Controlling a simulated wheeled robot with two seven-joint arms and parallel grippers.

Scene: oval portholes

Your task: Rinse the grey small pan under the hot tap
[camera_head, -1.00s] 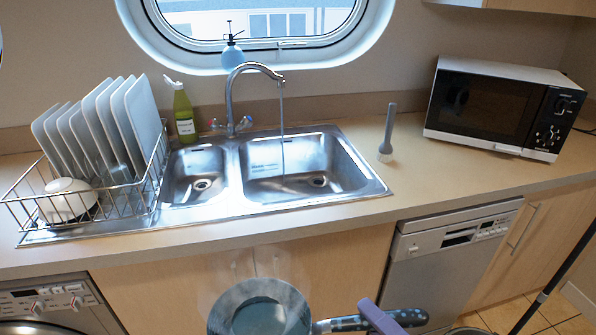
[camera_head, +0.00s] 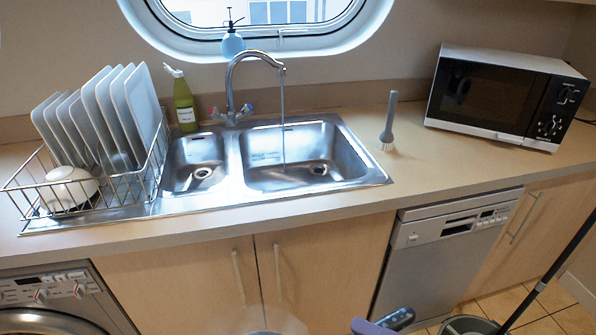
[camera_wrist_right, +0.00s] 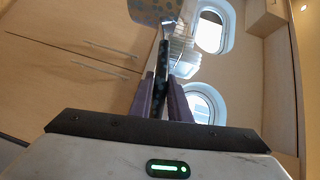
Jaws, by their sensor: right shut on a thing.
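The grey small pan shows only as a sliver of rim (camera_head: 262,333) at the bottom edge of the head view, with faint whitish haze above it. In the right wrist view the pan (camera_wrist_right: 160,11) is at the top, partly cut off. My right gripper (camera_wrist_right: 160,90) is shut on its dark speckled handle (camera_wrist_right: 161,62); in the head view a purple finger (camera_head: 371,327) shows by the handle (camera_head: 398,318). The pan is in front of the counter, away from the sink. The tap (camera_head: 250,60) runs a thin stream into the right basin (camera_head: 310,160). My left gripper is out of view.
A dish rack (camera_head: 110,190) with plates and a bowl stands left of the sink. A green bottle (camera_head: 184,105) is behind the left basin. A brush (camera_head: 388,125) stands right of the sink, near the microwave (camera_head: 500,95). A mop handle (camera_head: 550,275) leans at lower right.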

